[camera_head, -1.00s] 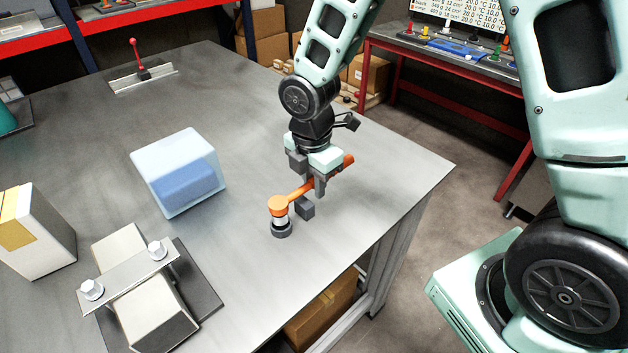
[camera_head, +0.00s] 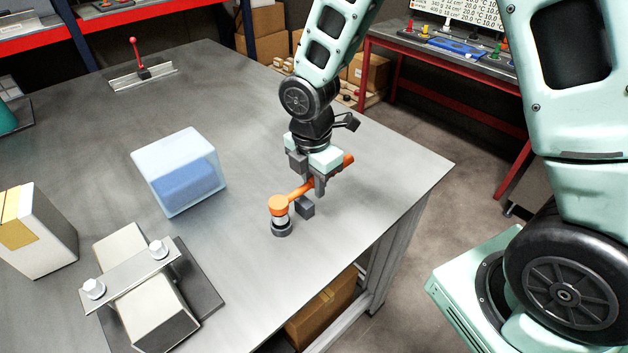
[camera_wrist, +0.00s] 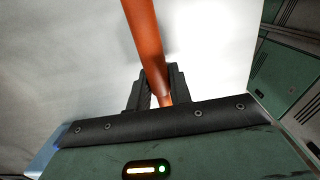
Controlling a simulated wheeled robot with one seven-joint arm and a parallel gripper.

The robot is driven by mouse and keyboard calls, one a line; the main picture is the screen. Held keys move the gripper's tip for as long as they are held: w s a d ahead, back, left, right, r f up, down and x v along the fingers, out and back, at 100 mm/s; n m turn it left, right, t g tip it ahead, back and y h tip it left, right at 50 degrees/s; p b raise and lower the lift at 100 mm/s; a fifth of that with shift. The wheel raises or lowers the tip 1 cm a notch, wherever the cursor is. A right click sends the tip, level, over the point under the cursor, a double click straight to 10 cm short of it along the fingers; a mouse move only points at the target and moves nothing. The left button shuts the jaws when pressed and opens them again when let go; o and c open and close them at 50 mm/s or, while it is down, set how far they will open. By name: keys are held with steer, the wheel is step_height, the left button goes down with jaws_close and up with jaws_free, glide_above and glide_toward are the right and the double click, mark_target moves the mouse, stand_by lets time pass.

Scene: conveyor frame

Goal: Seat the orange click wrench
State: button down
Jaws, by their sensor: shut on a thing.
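The orange click wrench (camera_head: 294,194) has an orange handle and a round orange head above a silver and dark socket end. My gripper (camera_head: 318,184) is shut on its handle, with the head reaching out to the left and the handle's far end to the right. The socket end is low, at or just above the table; I cannot tell whether it touches. In the wrist view the orange handle (camera_wrist: 144,35) runs up between my dark fingers (camera_wrist: 157,92). The clamp fixture (camera_head: 125,275) at the lower left has a metal bar with two white bolt heads over a block.
The grey table (camera_head: 330,255) is clear around the wrench. A translucent bin with blue contents (camera_head: 178,172) stands left of it. A white and yellow box (camera_head: 38,235) is at the left edge. A red-handled lever (camera_head: 137,60) is at the back. The table's right edge is near my gripper.

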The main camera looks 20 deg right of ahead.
steer(key=shift+f, duration=0.25)
steer(key=shift+f+b, duration=0.75)
steer(key=shift+f, duration=0.35)
steer(key=shift+f, duration=0.1)
steer(key=c, duration=1.2)
jaws_free()
steer(key=r, duration=1.7)
steer(key=shift+s+a+r, duration=0.1)
steer(key=shift+a+r, duration=0.1)
steer(key=shift+a, duration=0.15)
